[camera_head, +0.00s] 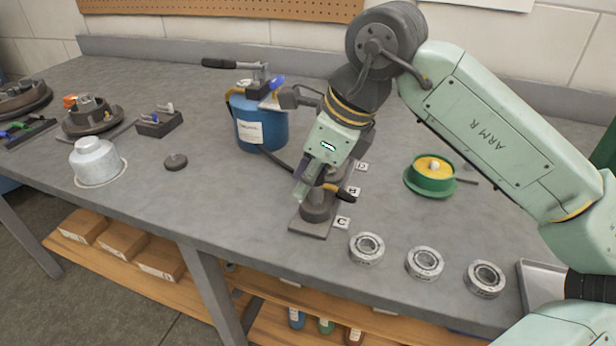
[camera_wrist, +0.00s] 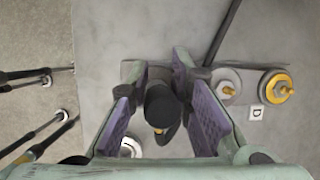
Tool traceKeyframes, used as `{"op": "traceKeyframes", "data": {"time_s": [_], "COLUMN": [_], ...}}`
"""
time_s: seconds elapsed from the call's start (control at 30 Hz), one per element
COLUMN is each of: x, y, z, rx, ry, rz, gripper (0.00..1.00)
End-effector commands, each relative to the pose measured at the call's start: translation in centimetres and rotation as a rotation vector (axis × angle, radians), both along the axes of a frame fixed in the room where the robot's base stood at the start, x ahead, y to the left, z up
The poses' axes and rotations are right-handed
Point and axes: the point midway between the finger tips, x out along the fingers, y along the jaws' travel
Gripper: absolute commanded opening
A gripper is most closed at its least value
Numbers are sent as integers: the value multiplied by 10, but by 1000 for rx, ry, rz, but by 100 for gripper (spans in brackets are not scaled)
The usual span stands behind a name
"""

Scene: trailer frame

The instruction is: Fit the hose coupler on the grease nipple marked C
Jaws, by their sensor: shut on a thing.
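My gripper (camera_head: 312,188) points down over the near end of a grey plate (camera_head: 308,230). In the wrist view its purple-padded jaws (camera_wrist: 178,112) stand either side of a dark hose coupler (camera_wrist: 160,104) with a brass-coloured end. The head view shows a black part with a yellow band (camera_head: 342,194) jutting right from the jaws. Label C (camera_head: 342,223) lies beside the near round boss (camera_head: 318,212). The nipple at C is hidden, so I cannot tell whether the coupler touches it. Labels B (camera_head: 353,191) and D (camera_head: 362,166) lie farther back.
A blue grease pump (camera_head: 262,132) stands behind, its dark hose running toward my gripper. Several bearings, among them one near label C (camera_head: 367,247), lie along the front edge.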

Motion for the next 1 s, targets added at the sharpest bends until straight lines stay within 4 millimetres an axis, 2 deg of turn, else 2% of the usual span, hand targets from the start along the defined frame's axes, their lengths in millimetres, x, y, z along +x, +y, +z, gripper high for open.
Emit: {"op": "traceKeyframes", "data": {"time_s": [0.33, 0.37, 0.4, 0.7, 0.9, 1.0], "x": [0, 0, 0, 0, 0, 0], "y": [0, 0, 0, 0, 0, 0], "z": [0, 0, 0, 0, 0, 0], "rx": [0, 0, 0, 0, 0, 0], "ry": [0, 0, 0, 0, 0, 0], "rz": [0, 0, 0, 0, 0, 0], "gripper": [0, 20, 22, 42, 42, 48]}}
